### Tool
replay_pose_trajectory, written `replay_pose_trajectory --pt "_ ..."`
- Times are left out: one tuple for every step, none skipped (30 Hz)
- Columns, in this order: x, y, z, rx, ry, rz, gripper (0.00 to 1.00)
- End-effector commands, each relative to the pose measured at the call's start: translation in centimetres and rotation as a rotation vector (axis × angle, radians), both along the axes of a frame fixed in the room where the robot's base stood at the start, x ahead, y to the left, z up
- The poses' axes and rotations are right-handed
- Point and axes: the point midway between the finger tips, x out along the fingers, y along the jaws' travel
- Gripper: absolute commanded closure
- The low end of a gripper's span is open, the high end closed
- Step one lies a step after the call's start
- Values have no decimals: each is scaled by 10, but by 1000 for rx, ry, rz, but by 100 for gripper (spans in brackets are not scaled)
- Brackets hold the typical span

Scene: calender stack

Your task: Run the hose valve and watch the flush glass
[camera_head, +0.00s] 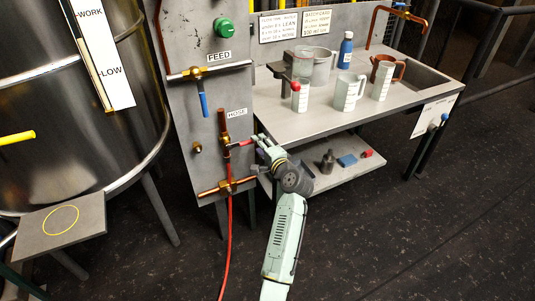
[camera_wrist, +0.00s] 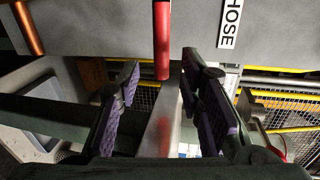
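The hose valve (camera_head: 227,149) is a brass fitting on a copper pipe on the grey panel, below the HOSE label. Its red handle (camera_head: 243,143) points right, about level, and shows in the wrist view (camera_wrist: 162,42) from the top edge. My gripper (camera_head: 262,141) is at the handle's free end. In the wrist view my gripper (camera_wrist: 162,105) has its purple-padded fingers apart, with a gap on both sides of the handle's line. The handle's tip lies near the fingertips, not clamped. I cannot tell which vessel is the flush glass; a clear one (camera_head: 303,64) stands on the bench.
A blue-handled FEED valve (camera_head: 203,104) is above. A red hose (camera_head: 229,245) hangs below. The large steel tank (camera_head: 60,110) is left, with a small grey plate (camera_head: 85,232). The bench (camera_head: 300,123) holds jugs and a blue bottle (camera_head: 345,50). The floor (camera_head: 400,235) at right is clear.

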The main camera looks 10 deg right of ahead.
Motion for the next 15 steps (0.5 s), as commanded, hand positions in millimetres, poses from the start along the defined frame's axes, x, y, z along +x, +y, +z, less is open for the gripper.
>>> replay_pose_trajectory --pt "-12 -4 1 -2 1 -2 66" --pt "-18 -6 3 -2 1 -3 66" --pt "-26 -9 4 -2 2 -3 66" --pt "-32 -11 6 -2 2 -3 66" --pt "-37 -13 7 -2 1 -3 66" --pt "-44 -15 8 -2 2 -2 66" --pt "-49 -16 10 -1 1 -1 66" --pt "-53 -17 10 -1 1 -1 66" --pt "-58 -19 11 -1 1 -1 66" --pt "-61 -20 12 -1 1 -1 66" --pt "-63 -21 13 -1 2 -1 66" --pt "-66 -22 13 0 1 0 66" --pt "-68 -22 14 -1 2 0 66" --pt "-70 -23 14 -1 2 0 66" --pt "-71 -23 14 0 2 0 66"
